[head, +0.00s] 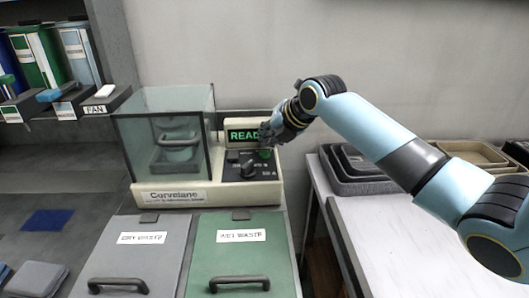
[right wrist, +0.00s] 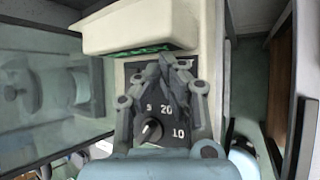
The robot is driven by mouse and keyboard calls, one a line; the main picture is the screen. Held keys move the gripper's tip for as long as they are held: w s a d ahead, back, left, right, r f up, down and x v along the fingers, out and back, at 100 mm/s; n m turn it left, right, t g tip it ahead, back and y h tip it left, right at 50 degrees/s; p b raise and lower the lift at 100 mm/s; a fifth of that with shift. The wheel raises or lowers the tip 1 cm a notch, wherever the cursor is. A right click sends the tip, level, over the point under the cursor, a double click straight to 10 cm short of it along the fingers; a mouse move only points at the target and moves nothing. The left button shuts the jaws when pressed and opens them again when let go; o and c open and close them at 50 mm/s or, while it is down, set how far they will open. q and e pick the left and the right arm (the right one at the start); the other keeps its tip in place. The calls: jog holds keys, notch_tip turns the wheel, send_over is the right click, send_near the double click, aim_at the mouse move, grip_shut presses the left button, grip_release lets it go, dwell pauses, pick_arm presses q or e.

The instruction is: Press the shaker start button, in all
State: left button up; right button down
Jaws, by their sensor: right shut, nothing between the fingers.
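The shaker (head: 160,196) is a cream machine with a clear glass box on its left and a "Corvelane" label in front. Its lit green display (head: 243,135) shows "READ", the rest covered by my gripper. Below are a black dial (head: 248,168) and a small green button (head: 265,154). The dial also shows in the right wrist view (right wrist: 152,130), with marks 5, 20 and 10. My right gripper (head: 267,137) is shut and empty, its fingertips (right wrist: 173,65) over the control panel near the button. Contact cannot be told; the wrist view shows no button. My left gripper is out of view.
A grey waste bin lid (head: 125,260) and a green one (head: 238,255) lie in front of the shaker. Stacked grey trays (head: 355,180) stand on the white table (head: 385,235) at right. Binders (head: 38,58) and a "FAN" switch (head: 104,92) are at left.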

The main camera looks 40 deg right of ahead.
dwell(0.4)
jog(key=shift+f, duration=0.45)
